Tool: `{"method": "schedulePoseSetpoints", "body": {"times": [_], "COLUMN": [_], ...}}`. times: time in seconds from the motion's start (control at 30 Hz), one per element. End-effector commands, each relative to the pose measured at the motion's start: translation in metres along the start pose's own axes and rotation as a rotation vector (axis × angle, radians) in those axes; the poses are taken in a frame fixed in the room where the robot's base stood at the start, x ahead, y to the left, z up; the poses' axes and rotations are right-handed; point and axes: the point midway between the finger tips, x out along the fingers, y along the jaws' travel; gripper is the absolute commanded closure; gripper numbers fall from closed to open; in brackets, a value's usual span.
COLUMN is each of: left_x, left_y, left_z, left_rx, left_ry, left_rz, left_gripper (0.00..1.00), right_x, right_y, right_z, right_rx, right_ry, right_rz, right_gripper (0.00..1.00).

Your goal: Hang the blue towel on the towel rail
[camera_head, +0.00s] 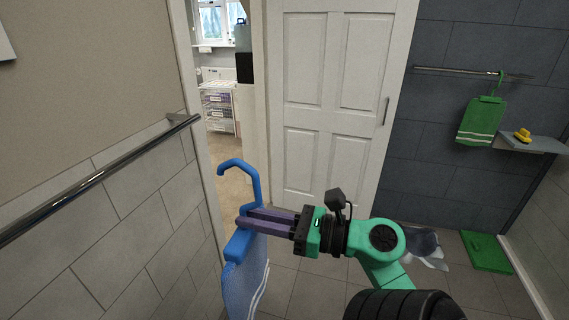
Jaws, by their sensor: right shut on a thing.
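The blue towel (246,283) hangs below a blue hook-shaped hanger (256,187) in the lower middle of the head view. My right gripper (243,221) comes in from the right and is shut on the hanger's lower part, holding hanger and towel up. The hook's open end points left and down. A metal towel rail (100,177) runs along the tiled left wall, to the left of the hook and apart from it. Another metal rail (465,73) is on the dark back wall at the right. My left gripper is not in view.
A green towel (480,122) hangs from the right rail by a green hook. A corner shelf (535,145) holds a yellow duck (523,136). A white door (333,100) stands beside a doorway. A green mat (486,252) and a grey-white item (424,244) lie on the floor.

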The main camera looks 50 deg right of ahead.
Motion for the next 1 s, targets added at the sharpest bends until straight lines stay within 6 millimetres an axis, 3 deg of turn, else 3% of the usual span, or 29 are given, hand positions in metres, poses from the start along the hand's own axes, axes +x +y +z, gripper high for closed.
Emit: {"method": "schedulePoseSetpoints", "body": {"times": [1.0], "left_x": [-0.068], "left_y": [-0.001], "left_z": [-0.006], "left_rx": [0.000], "left_ry": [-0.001], "left_rz": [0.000], "left_gripper": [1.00], "right_x": [0.191], "right_y": [-0.001], "right_z": [0.007], "right_rx": [-0.003], "right_ry": [-0.002], "right_rz": [0.000], "right_gripper": [1.00]}}
